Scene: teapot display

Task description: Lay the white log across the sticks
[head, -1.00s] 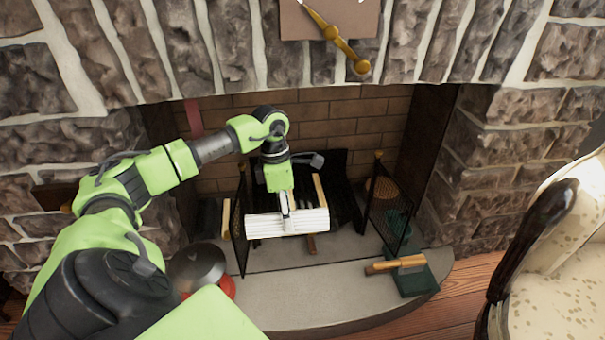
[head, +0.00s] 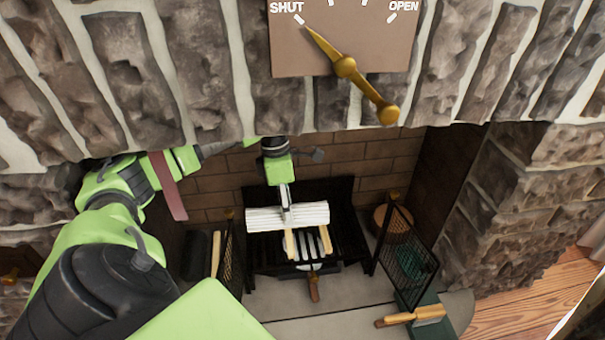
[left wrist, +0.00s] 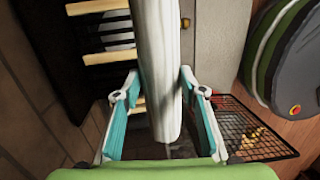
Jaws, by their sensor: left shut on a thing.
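The white log (head: 260,219) is held crosswise in my left gripper (head: 287,212), inside the fireplace over the back part of the sticks. The light wooden sticks (head: 325,240) lie front to back on the dark grate; the log hides their far ends. I cannot tell whether the log touches them. In the left wrist view, the log (left wrist: 158,45) runs lengthwise between the two fingers of the left gripper (left wrist: 158,85), with the pale sticks (left wrist: 106,28) crossing behind it on the left. The right gripper is not in view.
The black grate (head: 343,205) stands before the brick back wall. Mesh screens stand at the left (head: 231,257) and right (head: 405,255). A red strap (head: 168,188) hangs at the left. A dial plate (head: 300,60) above has its pointer near SHUT.

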